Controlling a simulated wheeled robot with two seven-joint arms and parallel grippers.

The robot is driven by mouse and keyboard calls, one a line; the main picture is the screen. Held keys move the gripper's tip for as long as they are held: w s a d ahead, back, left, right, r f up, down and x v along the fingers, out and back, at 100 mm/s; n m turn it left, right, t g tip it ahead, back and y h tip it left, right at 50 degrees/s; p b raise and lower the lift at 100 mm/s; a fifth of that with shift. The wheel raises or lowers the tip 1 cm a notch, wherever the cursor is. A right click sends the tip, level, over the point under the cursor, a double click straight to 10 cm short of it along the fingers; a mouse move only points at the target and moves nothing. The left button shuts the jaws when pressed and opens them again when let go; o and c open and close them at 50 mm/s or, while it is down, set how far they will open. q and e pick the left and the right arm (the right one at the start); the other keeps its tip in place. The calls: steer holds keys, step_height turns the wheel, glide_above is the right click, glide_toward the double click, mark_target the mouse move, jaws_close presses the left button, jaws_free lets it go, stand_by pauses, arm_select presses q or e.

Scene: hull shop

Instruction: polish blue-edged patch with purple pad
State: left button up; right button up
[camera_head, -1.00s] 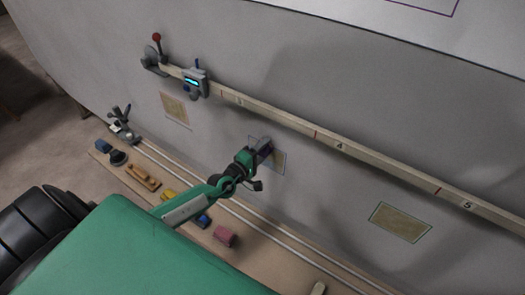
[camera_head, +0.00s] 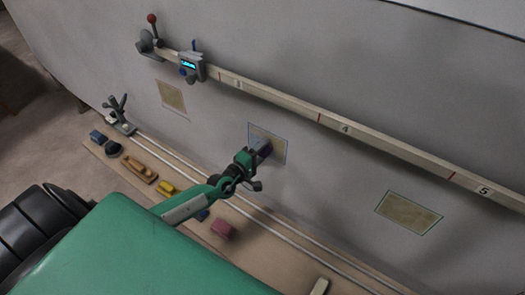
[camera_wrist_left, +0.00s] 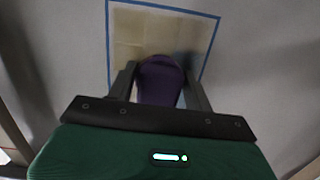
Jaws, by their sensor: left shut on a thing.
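The blue-edged patch (camera_head: 267,135) is a tan rectangle on the grey hull wall, in the middle of the head view. It fills the upper middle of the left wrist view (camera_wrist_left: 130,35), where its blue border shows. My left gripper (camera_head: 262,151) is shut on the purple pad (camera_wrist_left: 160,82). The pad is held over the lower part of the patch, and the gripper hides part of it in the head view. I cannot tell for sure whether the pad touches the patch. My right gripper is not in view.
A numbered rail (camera_head: 300,112) with a gauge (camera_head: 190,66) crosses the hull above the patch. Other patches lie left (camera_head: 172,96) and right (camera_head: 408,212). A shelf below holds a pink block (camera_head: 222,229), a yellow block (camera_head: 165,187) and a wooden-handled tool (camera_head: 140,169).

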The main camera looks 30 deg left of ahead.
arm_select(q)
steer(key=shift+f+b, duration=1.2)
steer(key=shift+f, duration=0.35)
step_height(320, 180, down, 3)
steer(key=b, duration=0.2)
steer(key=shift+b, duration=0.4)
steer(key=shift+o, duration=1.4)
steer(key=shift+c, duration=1.4)
steer(key=shift+s, duration=0.2)
